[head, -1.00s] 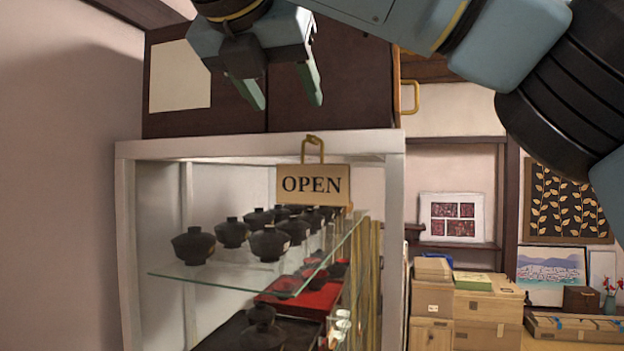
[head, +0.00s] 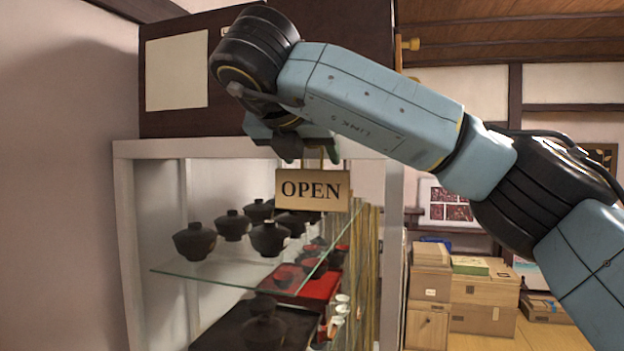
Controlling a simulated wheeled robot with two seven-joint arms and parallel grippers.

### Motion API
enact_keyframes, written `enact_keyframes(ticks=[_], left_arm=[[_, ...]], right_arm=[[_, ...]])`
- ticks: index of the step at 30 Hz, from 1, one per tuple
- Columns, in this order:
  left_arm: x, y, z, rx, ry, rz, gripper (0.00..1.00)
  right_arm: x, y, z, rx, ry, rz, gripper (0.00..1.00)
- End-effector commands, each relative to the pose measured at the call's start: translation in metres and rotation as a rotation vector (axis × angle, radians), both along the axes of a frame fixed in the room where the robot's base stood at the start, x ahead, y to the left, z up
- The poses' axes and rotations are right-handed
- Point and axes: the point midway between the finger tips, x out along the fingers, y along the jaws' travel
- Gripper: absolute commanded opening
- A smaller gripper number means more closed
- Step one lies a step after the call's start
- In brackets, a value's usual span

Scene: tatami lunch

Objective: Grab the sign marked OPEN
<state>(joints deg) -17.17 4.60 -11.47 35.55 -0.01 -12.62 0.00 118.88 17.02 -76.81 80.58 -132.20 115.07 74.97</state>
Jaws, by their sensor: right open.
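The OPEN sign (head: 312,190) is a small tan board with black letters. It hangs at the top front edge of the white display cabinet, and its hanger is mostly hidden behind my gripper. My right gripper (head: 311,158) comes in from the right and points down just above the sign, at the hanger. Its fingers are open, one on the left and one on the right. I cannot tell whether they touch the hanger. My left gripper is not in view.
The white cabinet (head: 126,230) has a glass shelf (head: 215,277) with several dark lidded bowls. A red tray (head: 322,287) sits below. A dark cupboard (head: 350,40) stands on top. Cardboard boxes (head: 484,300) are stacked at the right.

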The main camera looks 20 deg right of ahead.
Motion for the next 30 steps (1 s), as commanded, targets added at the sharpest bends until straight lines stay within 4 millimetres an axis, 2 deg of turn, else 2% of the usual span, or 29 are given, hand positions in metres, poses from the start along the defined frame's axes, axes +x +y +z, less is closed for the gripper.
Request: enact_keyframes(ticks=[10,24,30], left_arm=[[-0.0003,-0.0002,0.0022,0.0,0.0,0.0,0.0],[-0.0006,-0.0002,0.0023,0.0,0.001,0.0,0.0],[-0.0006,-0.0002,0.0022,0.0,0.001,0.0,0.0]], right_arm=[[0.0039,-0.0033,-0.003,0.001,-0.001,-0.001,0.58],[0.0038,-0.003,-0.0026,0.001,-0.002,-0.001,0.0],[0.0038,-0.0029,-0.0025,0.001,-0.002,-0.001,0.0]])
